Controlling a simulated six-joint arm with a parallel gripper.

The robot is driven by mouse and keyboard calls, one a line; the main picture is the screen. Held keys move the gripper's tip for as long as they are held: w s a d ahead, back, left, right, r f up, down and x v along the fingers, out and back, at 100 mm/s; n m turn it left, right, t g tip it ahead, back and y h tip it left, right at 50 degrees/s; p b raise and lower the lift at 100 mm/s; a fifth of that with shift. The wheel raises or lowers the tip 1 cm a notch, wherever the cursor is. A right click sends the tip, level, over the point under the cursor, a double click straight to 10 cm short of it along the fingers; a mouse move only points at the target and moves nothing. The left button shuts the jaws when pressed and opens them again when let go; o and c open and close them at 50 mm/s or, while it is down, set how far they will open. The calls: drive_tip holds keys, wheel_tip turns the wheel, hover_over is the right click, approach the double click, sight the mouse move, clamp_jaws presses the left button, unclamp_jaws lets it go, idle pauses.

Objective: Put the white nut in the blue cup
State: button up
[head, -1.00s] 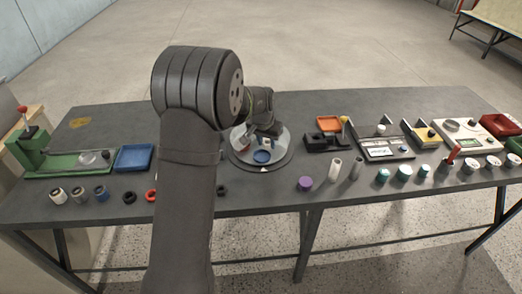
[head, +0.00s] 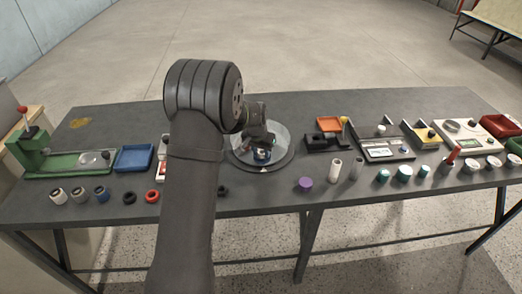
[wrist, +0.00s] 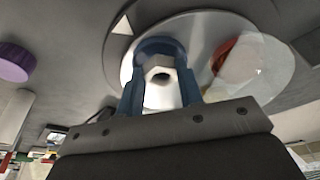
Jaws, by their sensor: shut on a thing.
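In the wrist view my gripper (wrist: 160,82) has its two blue fingers shut on the white nut (wrist: 160,73). The nut's hole faces the camera. The blue cup (wrist: 160,43) shows as a curved blue rim just beyond the nut; blue fingers and blue cup partly merge, so I cannot tell whether the nut is above the cup or inside it. In the head view the blue cup (head: 262,156) sits on the round turntable (head: 240,157), directly under my gripper (head: 262,147), which partly hides it. The nut is not clear there.
A reddish object (wrist: 221,53) is beside the cup on the turntable. A purple disc (head: 304,184) and a white cylinder (head: 335,169) stand to the right. A blue tray (head: 134,158) lies left. Several small rings line the front edge.

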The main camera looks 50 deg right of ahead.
drive_tip(key=shift+f, duration=0.4)
drive_tip(key=o, duration=1)
drive_tip(key=shift+r, duration=0.35)
drive_tip(key=v, duration=1.2)
drive_tip(key=shift+r, duration=0.3)
drive_tip(key=shift+f, duration=0.1)
drive_tip(key=x, duration=1.1)
drive_tip(key=shift+d+f, duration=0.1)
drive_tip(key=shift+f, duration=0.9)
